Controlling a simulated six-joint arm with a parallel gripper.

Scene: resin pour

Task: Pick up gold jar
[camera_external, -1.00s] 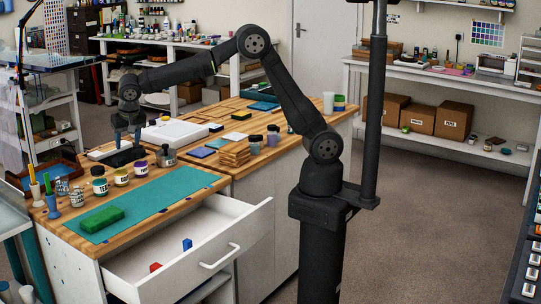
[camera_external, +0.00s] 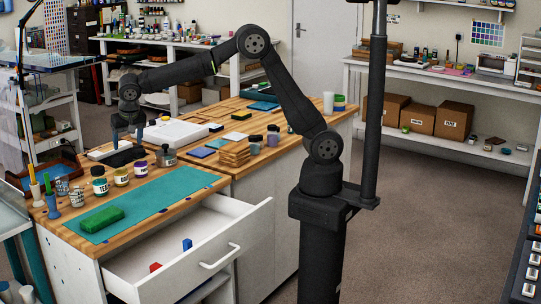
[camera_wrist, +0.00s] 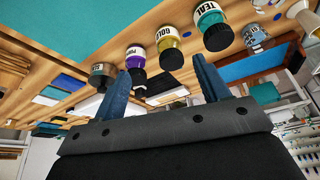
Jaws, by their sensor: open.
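The gold jar (camera_external: 121,176), with a dark lid and a white label, stands upright on the wooden bench between the teal jar (camera_external: 100,187) and the purple jar (camera_external: 141,168). In the wrist view the gold jar (camera_wrist: 166,38) appears with its lid between my fingertips, its label reading GOLD. The teal jar (camera_wrist: 209,18) is right of it and the purple jar (camera_wrist: 135,54) left. My gripper (camera_external: 127,140) is above the bench, behind the jar row, apart from the gold jar. Its two blue fingers are open and empty in the wrist view (camera_wrist: 161,64).
A teal mat (camera_external: 150,203) with a green block (camera_external: 102,219) lies in front of the jars. A white box (camera_external: 176,133) sits behind. The drawer (camera_external: 205,245) below is open.

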